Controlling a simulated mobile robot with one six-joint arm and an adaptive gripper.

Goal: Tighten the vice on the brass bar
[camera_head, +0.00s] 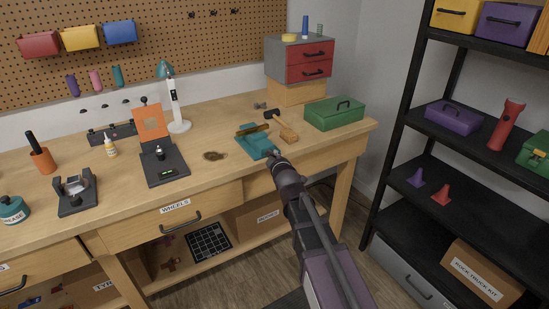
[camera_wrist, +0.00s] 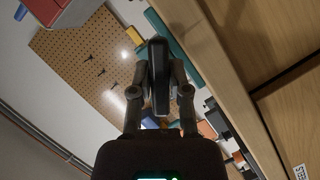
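The teal vice (camera_head: 250,146) sits at the front edge of the wooden workbench. The brass bar (camera_head: 252,129) lies across its top, at the jaws; I cannot tell how tightly they hold it. My gripper (camera_head: 273,156) is at the front of the vice, over the bench edge. In the wrist view, the fingers of my gripper (camera_wrist: 160,76) are on both sides of a dark upright bar, the vice handle (camera_wrist: 160,88), and appear to press on it. Part of the teal vice (camera_wrist: 174,42) shows behind. My gripper hides the handle in the head view.
A mallet (camera_head: 284,130) lies right of the vice, and a green toolbox (camera_head: 334,114) stands farther right. A black stand with an orange plate (camera_head: 163,166) is to the left. A drawer (camera_head: 177,212) is below the bench top. A black shelf (camera_head: 450,150) stands at right.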

